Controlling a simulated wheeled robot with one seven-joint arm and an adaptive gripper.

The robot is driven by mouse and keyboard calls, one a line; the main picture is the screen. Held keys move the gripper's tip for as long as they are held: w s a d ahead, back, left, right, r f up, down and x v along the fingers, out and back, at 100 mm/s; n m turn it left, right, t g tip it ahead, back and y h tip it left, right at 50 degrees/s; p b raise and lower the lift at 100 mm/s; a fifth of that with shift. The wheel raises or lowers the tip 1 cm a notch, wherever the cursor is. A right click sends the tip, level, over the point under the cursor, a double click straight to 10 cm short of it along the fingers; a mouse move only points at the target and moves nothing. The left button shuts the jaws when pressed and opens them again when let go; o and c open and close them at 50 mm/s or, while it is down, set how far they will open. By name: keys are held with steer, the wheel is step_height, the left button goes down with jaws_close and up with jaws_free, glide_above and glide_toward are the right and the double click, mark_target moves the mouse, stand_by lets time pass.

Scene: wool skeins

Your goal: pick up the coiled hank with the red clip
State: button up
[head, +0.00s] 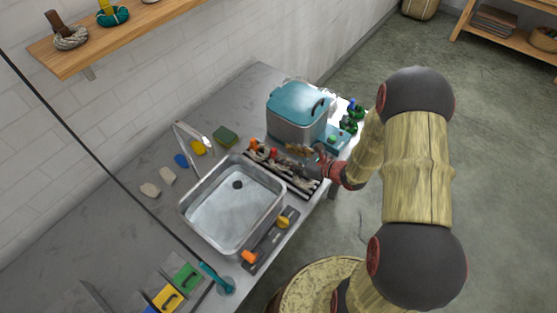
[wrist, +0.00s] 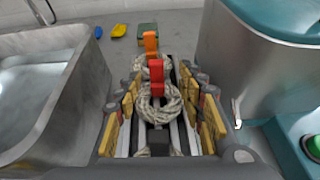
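The coiled hank with the red clip (wrist: 172,104) is cream-coloured rope lying on a dark slatted rack (head: 306,187). Its red clip (wrist: 156,76) stands up from the coil and also shows in the head view (head: 274,151). My gripper (wrist: 162,105) is open in the wrist view, with yellow-padded fingers to the left and right of this hank. I cannot tell whether they touch it. A hank with an orange clip (wrist: 151,42) lies just beyond, and one with a black clip (wrist: 158,142) lies nearer. In the head view my arm partly hides the rack.
A metal sink (head: 232,208) is left of the rack. A teal-lidded metal tub (head: 296,108) stands close on the right in the wrist view (wrist: 235,50). A green sponge (head: 226,135) lies behind. A wall shelf (head: 110,42) holds other hanks.

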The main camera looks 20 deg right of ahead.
mark_target(275, 151)
steer(key=b+x, duration=0.1)
steer(key=x, duration=0.5)
steer(key=shift+s+a+r, duration=0.1)
steer(key=shift+a+r, duration=0.05)
steer(key=shift+a, duration=0.1)
steer(key=shift+c, duration=1)
steer(key=c, duration=0.8)
jaws_close()
